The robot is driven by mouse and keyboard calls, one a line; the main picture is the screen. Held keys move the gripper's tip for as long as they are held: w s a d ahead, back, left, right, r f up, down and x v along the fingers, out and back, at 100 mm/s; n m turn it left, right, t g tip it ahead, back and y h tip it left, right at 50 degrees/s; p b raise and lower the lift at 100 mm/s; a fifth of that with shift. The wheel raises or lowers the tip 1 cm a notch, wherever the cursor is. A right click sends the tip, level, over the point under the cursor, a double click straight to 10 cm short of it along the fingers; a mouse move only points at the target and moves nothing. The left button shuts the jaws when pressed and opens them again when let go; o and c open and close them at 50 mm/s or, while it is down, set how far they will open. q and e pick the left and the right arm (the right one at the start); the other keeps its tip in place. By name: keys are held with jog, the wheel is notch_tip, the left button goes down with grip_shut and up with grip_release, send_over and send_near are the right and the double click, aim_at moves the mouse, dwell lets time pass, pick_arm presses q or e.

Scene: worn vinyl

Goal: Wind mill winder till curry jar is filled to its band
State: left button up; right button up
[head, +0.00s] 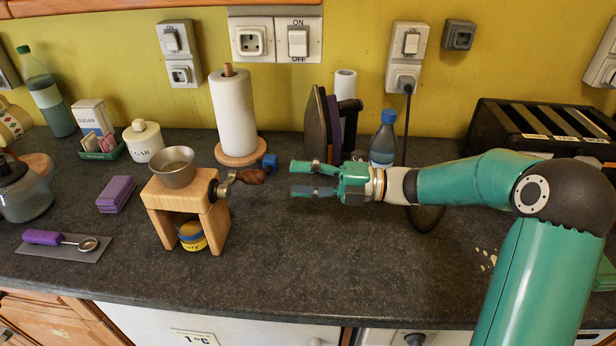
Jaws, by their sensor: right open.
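The mill (187,196) is a wooden stand with a metal bowl (174,167) on top, standing on the dark counter left of centre. My right gripper (301,178) is open and empty, pointing left, a short gap to the right of the knob. My left gripper is not in view.
An iron (318,124) and a blue-capped bottle (384,139) are behind my right gripper. A purple-handled scoop (60,239) lies left. The front middle counter is clear.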

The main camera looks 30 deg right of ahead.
aim_at(229, 184)
jog(key=p+x, duration=0.1)
jog(key=x, duration=0.6)
jog(key=shift+p, duration=0.4)
jog(key=shift+w+a+b, duration=0.1)
jog(key=shift+a+b, duration=0.05)
jog(key=shift+b, duration=0.25)
jog(key=shift+b, duration=0.35)
jog(key=shift+c, duration=0.2)
